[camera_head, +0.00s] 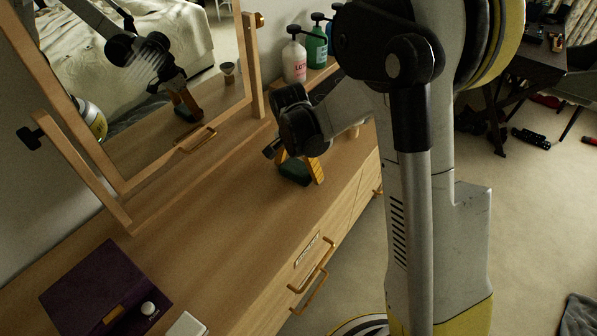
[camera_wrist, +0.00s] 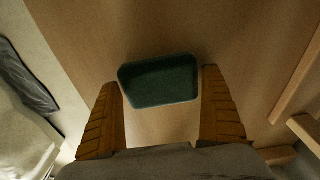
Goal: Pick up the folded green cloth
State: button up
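The folded green cloth (camera_head: 294,172) lies on the wooden dresser top below my gripper (camera_head: 302,169), partly hidden by it. In the wrist view the dark green cloth (camera_wrist: 160,83) looks like a rounded block. My gripper (camera_wrist: 161,80) is open, with its orange ridged fingers wide apart. One finger shows on each side of the cloth, with gaps between. I cannot tell whether the fingertips touch the dresser.
A wood-framed mirror (camera_head: 252,65) stands along the dresser's back. Pump bottles (camera_head: 294,60) stand at the far end. A purple box (camera_head: 105,287) and a white item (camera_head: 187,325) sit at the near end. The dresser top (camera_head: 215,235) between is clear.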

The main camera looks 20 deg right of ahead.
aim_at(302, 167)
jog(key=c, duration=0.4)
jog(key=shift+r+p, duration=0.3)
jog(key=shift+r, duration=0.25)
jog(key=r, duration=0.1)
jog(key=r+p, duration=0.2)
jog(key=r, duration=0.1)
jog(key=shift+s+d, duration=0.25)
jog(key=shift+s, duration=0.05)
jog(key=s+d+r+p, duration=0.1)
jog(key=s+d+r, duration=0.1)
jog(key=s, duration=0.1)
jog(key=s+d+r+p, duration=0.1)
jog(key=s+d+r, duration=0.1)
jog(key=s, duration=0.1)
jog(key=s+d+r+p, duration=0.1)
jog(key=s+d+r, duration=0.1)
jog(key=shift+s+d, duration=0.15)
jog(key=shift+s, duration=0.25)
jog(key=shift+c, duration=1)
